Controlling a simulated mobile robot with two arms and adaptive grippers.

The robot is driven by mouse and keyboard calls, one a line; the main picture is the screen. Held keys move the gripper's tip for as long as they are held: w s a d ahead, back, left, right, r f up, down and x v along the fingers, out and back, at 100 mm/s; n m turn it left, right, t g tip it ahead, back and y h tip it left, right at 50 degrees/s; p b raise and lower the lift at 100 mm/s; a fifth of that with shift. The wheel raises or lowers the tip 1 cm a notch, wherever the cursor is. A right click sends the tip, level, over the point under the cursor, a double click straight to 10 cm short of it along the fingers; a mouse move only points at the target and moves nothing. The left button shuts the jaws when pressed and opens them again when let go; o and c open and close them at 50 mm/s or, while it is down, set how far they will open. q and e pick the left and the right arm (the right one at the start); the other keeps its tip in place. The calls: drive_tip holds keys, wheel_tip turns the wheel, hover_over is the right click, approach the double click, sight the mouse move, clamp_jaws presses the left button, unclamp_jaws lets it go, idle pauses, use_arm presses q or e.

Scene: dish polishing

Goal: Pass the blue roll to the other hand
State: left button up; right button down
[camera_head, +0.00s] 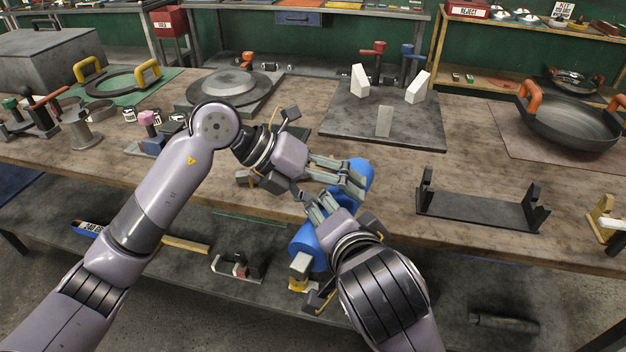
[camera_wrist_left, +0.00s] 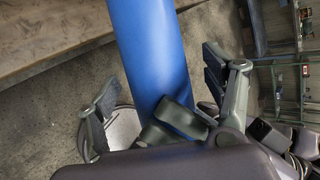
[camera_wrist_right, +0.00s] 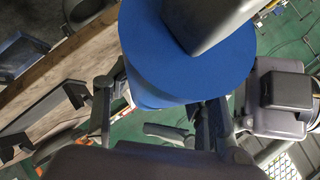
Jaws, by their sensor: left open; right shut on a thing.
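The blue roll (camera_head: 307,243) is held at a slant just in front of the workbench's front edge. Its upper end (camera_head: 360,171) shows behind the fingers. My right gripper (camera_head: 322,208) is shut on the roll around its middle; its fingers hide part of it. The roll also fills the middle of the right wrist view (camera_wrist_right: 190,60). My left gripper (camera_head: 355,180) is open, with its fingers around the upper part of the roll. In the left wrist view the roll (camera_wrist_left: 150,50) passes between the spread left fingers. Whether they touch it I cannot tell.
A black cradle stand (camera_head: 480,208) sits on the bench at right, near a black pan with orange handles (camera_head: 575,120). A grey plate with white blocks (camera_head: 384,120) lies behind the grippers. A lower shelf (camera_head: 190,235) holds small items.

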use_arm(q)
drive_tip(key=shift+d+f, duration=0.35)
drive_tip(key=shift+d, duration=0.1)
use_arm(e)
drive_tip(key=shift+r, duration=0.1)
use_arm(q)
drive_tip(key=shift+c, duration=0.6)
drive_tip(key=shift+s+d+r, duration=0.1)
drive_tip(key=shift+s+r, duration=0.05)
clamp_jaws()
use_arm(e)
drive_tip(key=shift+a, duration=0.1)
use_arm(q)
drive_tip(key=shift+r, duration=0.1)
use_arm(e)
drive_tip(key=c, duration=1.1)
unclamp_jaws()
drive_tip(key=o, duration=0.5)
